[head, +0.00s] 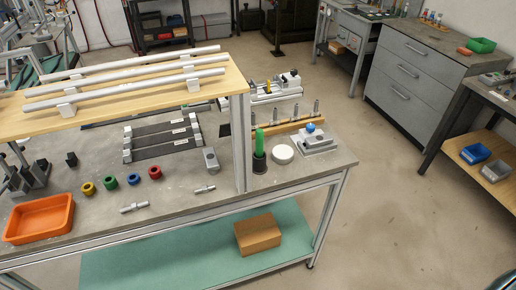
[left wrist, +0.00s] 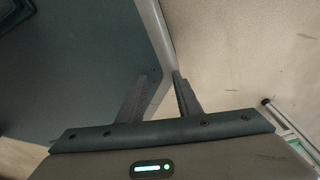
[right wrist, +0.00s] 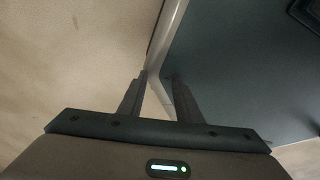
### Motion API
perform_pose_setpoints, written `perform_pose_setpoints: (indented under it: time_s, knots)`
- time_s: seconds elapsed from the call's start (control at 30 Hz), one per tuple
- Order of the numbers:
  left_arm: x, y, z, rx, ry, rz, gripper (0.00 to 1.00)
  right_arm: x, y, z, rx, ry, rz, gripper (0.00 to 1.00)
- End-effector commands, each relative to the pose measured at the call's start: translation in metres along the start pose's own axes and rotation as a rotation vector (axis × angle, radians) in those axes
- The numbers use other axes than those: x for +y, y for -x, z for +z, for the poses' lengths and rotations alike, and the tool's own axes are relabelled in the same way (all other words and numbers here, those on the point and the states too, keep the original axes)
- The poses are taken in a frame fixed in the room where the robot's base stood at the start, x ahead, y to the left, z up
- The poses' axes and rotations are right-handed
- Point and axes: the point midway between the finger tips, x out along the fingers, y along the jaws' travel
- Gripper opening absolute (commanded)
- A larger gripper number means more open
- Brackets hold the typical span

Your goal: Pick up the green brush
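The green brush (head: 260,142) stands upright in a dark round holder (head: 259,162) near the right end of the workbench, just right of the shelf's upright post.
A white round disc (head: 282,154) and a grey fixture with a blue knob (head: 316,140) stand right of the brush. The aluminium post (head: 241,145) rises close on its left. An orange tray (head: 39,219) and several coloured rings lie further left. The bench's front strip is mostly clear.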

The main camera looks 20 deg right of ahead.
Motion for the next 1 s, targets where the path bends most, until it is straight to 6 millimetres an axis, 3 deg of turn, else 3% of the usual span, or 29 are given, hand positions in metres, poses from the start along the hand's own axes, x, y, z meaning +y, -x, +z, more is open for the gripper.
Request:
perform_pose_setpoints:
  time_s: [0.1,0.17,0.27,0.37,0.47,0.57,0.63,0.77,0.87,1.0]
  knots:
    - [0.002,0.0,0.001,-0.001,0.0,0.002,0.31,0.003,0.0,0.001,-0.001,0.0,0.003,0.31]
    - [0.002,0.0,0.001,0.0,0.0,0.002,0.31,0.005,0.0,0.002,-0.001,0.001,0.005,0.4]
    - [0.001,0.0,0.001,0.001,0.0,0.001,0.31,0.007,0.001,-0.004,0.007,0.019,0.007,0.4]
    - [-0.001,0.0,0.0,0.003,-0.001,0.0,0.31,0.013,0.002,-0.022,0.028,0.077,0.015,0.4]
    - [-0.003,0.0,-0.001,0.005,-0.001,-0.002,0.31,0.025,0.005,-0.054,0.065,0.193,0.035,0.4]
    - [-0.004,-0.001,-0.003,0.009,-0.001,-0.003,0.31,0.042,0.015,-0.102,0.119,0.374,0.075,0.4]
    - [-0.004,-0.001,-0.005,0.013,-0.001,-0.004,0.31,0.054,0.026,-0.144,0.163,0.533,0.12,0.4]
    - [-0.004,-0.002,-0.009,0.021,-0.001,-0.004,0.31,0.076,0.063,-0.23,0.239,0.874,0.243,0.4]
    - [-0.004,-0.003,-0.013,0.028,-0.001,-0.004,0.31,0.087,0.105,-0.297,0.286,1.145,0.374,0.4]
    - [-0.004,-0.003,-0.017,0.038,-0.001,-0.004,0.31,0.092,0.177,-0.377,0.318,1.496,0.595,0.4]
